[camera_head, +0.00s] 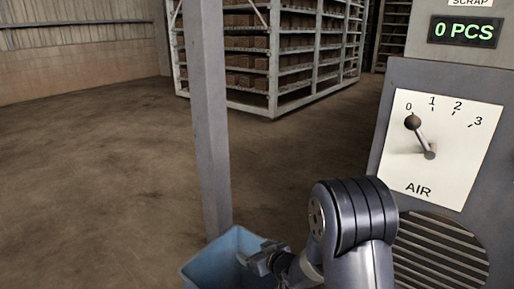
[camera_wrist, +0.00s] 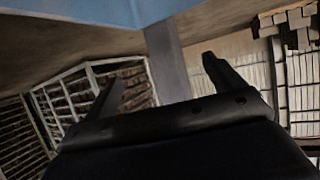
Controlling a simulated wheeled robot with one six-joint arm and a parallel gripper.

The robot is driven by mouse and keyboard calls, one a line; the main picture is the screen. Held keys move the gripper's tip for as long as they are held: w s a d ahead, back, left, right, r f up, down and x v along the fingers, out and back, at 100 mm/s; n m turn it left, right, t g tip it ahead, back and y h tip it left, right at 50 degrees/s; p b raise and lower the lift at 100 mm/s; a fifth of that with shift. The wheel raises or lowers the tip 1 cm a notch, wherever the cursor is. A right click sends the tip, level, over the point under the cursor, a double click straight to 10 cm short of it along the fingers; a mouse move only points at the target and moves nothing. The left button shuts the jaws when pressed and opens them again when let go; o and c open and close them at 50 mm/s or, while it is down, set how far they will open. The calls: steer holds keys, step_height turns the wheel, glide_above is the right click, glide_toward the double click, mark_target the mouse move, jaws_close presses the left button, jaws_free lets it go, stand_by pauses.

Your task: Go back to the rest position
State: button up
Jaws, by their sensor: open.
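My gripper (camera_head: 262,258) is low in the head view, in front of and partly over a blue bin (camera_head: 212,258). In the wrist view its two fingers (camera_wrist: 160,82) stand apart with nothing between them. My arm hides part of the bin, and the bin's inside is mostly out of sight. A blue surface (camera_wrist: 80,10), likely the bin, fills the top of the wrist view.
A grey post (camera_head: 208,120) rises behind the bin. On the right stands a grey machine with an AIR lever panel (camera_head: 440,150), its lever at 0, and a display (camera_head: 465,31) reading 0 PCS. Racks of bricks (camera_head: 270,60) stand behind. The floor (camera_head: 90,170) at left is clear.

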steer(key=shift+w+a+r+p, duration=0.25)
steer(key=shift+w+r+p, duration=0.15)
steer(key=shift+r+p, duration=0.3)
steer(key=shift+w+a+r+p, duration=0.35)
steer(key=shift+r+p, duration=0.2)
steer(key=shift+p, duration=0.1)
steer(key=shift+w+a+r+p, duration=0.2)
steer(key=shift+w+r+p, duration=0.2)
steer(key=shift+r+p, duration=0.3)
steer(key=shift+f, duration=0.1)
